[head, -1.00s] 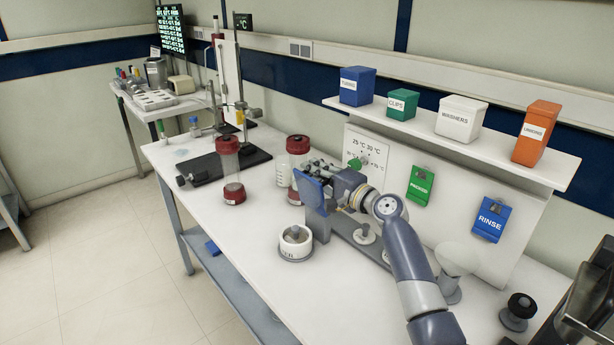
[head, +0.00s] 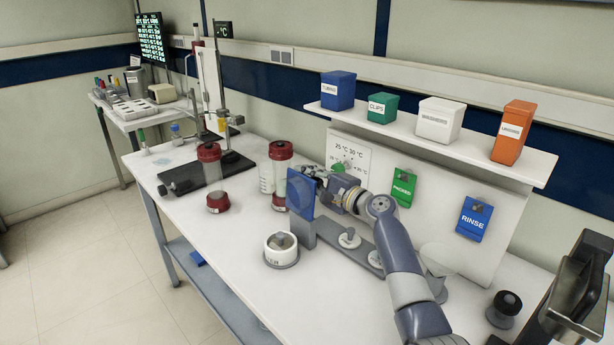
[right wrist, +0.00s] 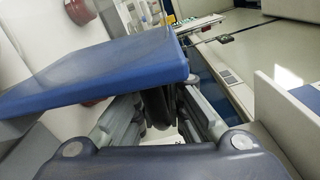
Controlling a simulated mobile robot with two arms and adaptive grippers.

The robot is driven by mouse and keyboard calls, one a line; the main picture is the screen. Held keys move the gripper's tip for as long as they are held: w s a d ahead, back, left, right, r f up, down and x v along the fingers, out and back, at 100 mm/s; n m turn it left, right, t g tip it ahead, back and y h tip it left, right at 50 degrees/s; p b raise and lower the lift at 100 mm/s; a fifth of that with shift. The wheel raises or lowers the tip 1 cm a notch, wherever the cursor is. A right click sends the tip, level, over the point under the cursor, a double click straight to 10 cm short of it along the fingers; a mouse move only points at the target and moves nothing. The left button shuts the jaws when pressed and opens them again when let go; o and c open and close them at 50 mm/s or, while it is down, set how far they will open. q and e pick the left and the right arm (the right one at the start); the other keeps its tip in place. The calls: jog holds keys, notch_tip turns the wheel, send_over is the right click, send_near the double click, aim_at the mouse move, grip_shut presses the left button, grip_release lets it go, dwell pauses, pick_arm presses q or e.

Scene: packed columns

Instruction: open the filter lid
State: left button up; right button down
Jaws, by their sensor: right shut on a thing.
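The blue filter lid (head: 300,195) stands steeply tilted, close to upright, at the left end of a grey metal base (head: 345,250) on the bench. My right gripper (head: 322,178) is just behind and to the right of it, partly hidden by the lid. In the right wrist view the lid (right wrist: 110,68) is a broad blue plate running across the left side. There my right gripper (right wrist: 157,108) is shut on a dark part beside the lid's edge, likely its handle; the contact is partly hidden. My left gripper is not in view.
A white pot (head: 281,251) stands in front of the lid. Red-capped jars (head: 279,177) stand behind it to the left. A shelf (head: 440,143) with bins overhangs the back. The front-left bench top is clear.

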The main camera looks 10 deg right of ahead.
aim_at(323, 183)
jog(key=shift+a+r, duration=0.15)
jog(key=shift+r, duration=0.25)
jog(key=c, duration=1.8)
grip_release()
jog(key=shift+o, duration=0.6)
jog(key=shift+a, duration=0.1)
jog(key=shift+s+d+f, duration=0.1)
jog(key=shift+d+f, duration=0.1)
jog(key=shift+d, duration=0.05)
jog(key=shift+s+d, duration=0.15)
jog(key=shift+s, duration=0.05)
jog(key=v, duration=1.1)
jog(key=shift+s+r, duration=0.1)
jog(key=shift+s, duration=0.05)
